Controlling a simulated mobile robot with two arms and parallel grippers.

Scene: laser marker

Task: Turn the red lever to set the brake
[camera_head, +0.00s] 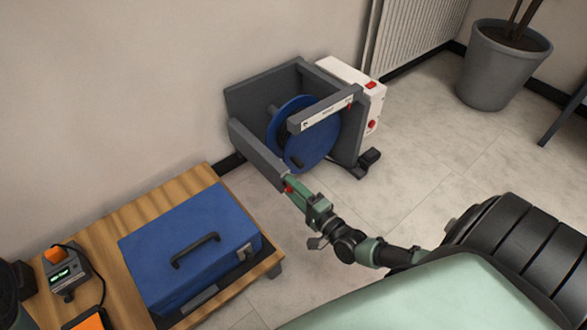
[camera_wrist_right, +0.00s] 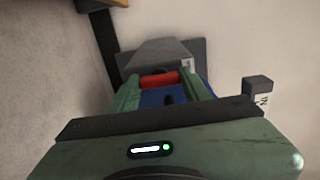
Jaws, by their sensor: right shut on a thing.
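The red lever (camera_head: 288,189) sits at the front end of the grey machine frame (camera_head: 258,153), which holds a blue disc (camera_head: 310,150). My right gripper (camera_head: 291,186) is at this end of the frame, shut on the lever. In the right wrist view the lever (camera_wrist_right: 159,79) lies crosswise between the green fingers, in front of a grey block of the frame. The fingers cover most of the lever in the head view. My left gripper is not in view.
A wooden table (camera_head: 185,188) with a blue case (camera_head: 190,245) and a small grey device (camera_head: 68,272) stands at the lower left. A white box with red buttons (camera_head: 375,92) is behind the frame. A potted plant (camera_head: 495,75) stands upper right. The floor between is clear.

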